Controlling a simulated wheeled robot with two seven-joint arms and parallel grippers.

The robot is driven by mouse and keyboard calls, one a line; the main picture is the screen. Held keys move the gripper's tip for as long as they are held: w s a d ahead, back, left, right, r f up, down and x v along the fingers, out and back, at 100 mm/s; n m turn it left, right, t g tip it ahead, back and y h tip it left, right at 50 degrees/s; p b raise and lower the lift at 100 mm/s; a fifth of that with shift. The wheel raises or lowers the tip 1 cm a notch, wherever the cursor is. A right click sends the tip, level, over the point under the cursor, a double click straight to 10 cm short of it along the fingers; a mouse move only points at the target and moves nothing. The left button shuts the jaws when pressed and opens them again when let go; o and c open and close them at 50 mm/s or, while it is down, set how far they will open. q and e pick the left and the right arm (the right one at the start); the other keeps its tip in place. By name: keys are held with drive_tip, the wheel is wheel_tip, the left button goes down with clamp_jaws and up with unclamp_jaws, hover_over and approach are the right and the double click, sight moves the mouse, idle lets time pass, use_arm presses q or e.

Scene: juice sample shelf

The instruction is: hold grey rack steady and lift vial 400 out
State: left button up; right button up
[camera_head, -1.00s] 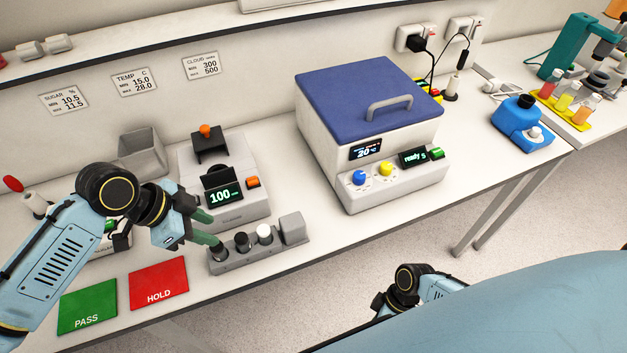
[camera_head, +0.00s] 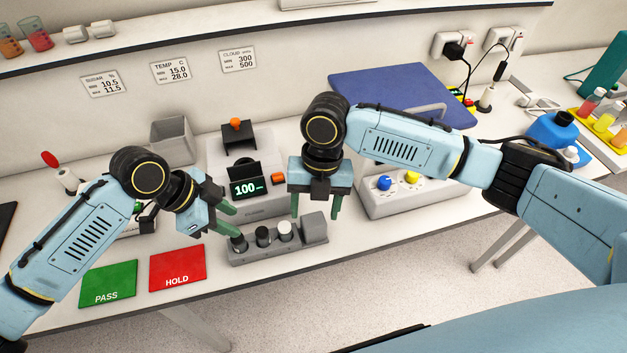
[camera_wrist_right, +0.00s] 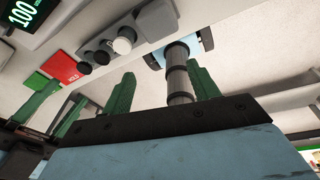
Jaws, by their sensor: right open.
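The grey rack (camera_head: 270,256) stands near the bench's front edge. It holds two dark-capped vials, one at the left (camera_head: 238,243) and one in the middle (camera_head: 262,237), and a white-capped vial (camera_head: 285,232). A grey block (camera_head: 314,229) is at its right end. I cannot read any vial number, so I cannot tell which is 400. My left gripper (camera_head: 238,222) is open and empty by the rack's left end; I cannot tell if it touches. My right gripper (camera_head: 315,214) is open and empty above the rack's right part. The rack also shows in the right wrist view (camera_wrist_right: 135,52).
A device reading 100 (camera_head: 245,188) stands behind the rack. The red HOLD mat (camera_head: 177,266) and green PASS mat (camera_head: 108,285) lie to the left, both empty. A blue-lidded box (camera_head: 385,88) is behind my right arm. A grey bin (camera_head: 171,142) stands at the back.

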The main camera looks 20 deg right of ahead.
sight(314, 220)
wheel_tip(314, 220, up, 4)
drive_tip(key=w+n+t+h, duration=0.2)
drive_tip(key=w+n, duration=0.1)
drive_tip(key=f, duration=1.3)
drive_tip(key=shift+s+d+f, duration=0.1)
drive_tip(key=shift+s+d, duration=0.1)
drive_tip(key=shift+s, duration=0.05)
